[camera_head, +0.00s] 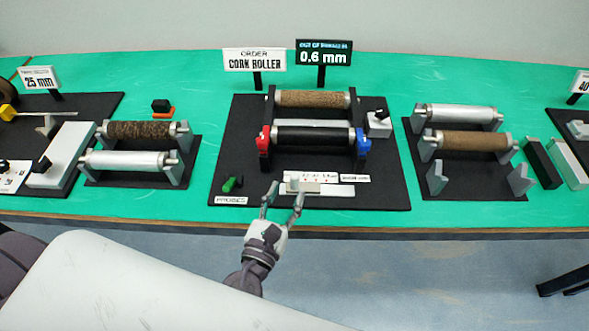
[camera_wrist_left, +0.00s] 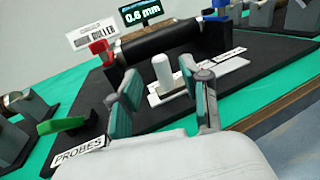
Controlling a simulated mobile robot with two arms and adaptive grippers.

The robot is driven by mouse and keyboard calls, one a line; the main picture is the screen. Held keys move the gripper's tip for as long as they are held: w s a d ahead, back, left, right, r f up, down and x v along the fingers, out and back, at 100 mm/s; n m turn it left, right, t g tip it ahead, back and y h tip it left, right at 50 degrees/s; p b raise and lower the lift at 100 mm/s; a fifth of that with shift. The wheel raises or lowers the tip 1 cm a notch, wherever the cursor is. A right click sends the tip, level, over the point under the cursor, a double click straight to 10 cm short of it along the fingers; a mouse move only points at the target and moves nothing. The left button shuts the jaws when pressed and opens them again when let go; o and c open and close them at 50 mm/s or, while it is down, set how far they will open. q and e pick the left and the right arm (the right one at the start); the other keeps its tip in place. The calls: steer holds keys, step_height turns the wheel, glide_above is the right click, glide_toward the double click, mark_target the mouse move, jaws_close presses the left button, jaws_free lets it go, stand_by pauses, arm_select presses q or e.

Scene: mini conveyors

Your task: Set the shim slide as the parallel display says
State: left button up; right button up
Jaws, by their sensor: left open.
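The dark parallel display (camera_head: 324,52) reads "0.6 mm"; it also shows in the left wrist view (camera_wrist_left: 141,12). The shim slide (camera_head: 325,190) is a pale bar at the front of the central black board, with a red-marked scale (camera_head: 318,177) behind it. Its white upright knob (camera_wrist_left: 162,72) stands in the left wrist view. My left gripper (camera_head: 284,194) is open, at the left end of the slide. In the wrist view its fingers lie to either side of the knob, with nothing visibly gripped; contact is unclear. My right gripper is not in view.
On the central board (camera_head: 235,140), a black roller (camera_head: 311,136) sits between a red block (camera_head: 263,140) and a blue block (camera_head: 362,143), before a cork roller (camera_head: 312,99). A green-handled probe (camera_head: 231,184) lies left of my gripper. Other roller stands (camera_head: 470,190) flank the board.

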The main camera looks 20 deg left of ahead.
mark_target(294, 180)
arm_select(q)
steer(key=w+p, duration=0.1)
steer(key=w, duration=0.4)
steer(key=shift+w, duration=0.35)
jaws_close()
steer(key=shift+d, duration=0.15)
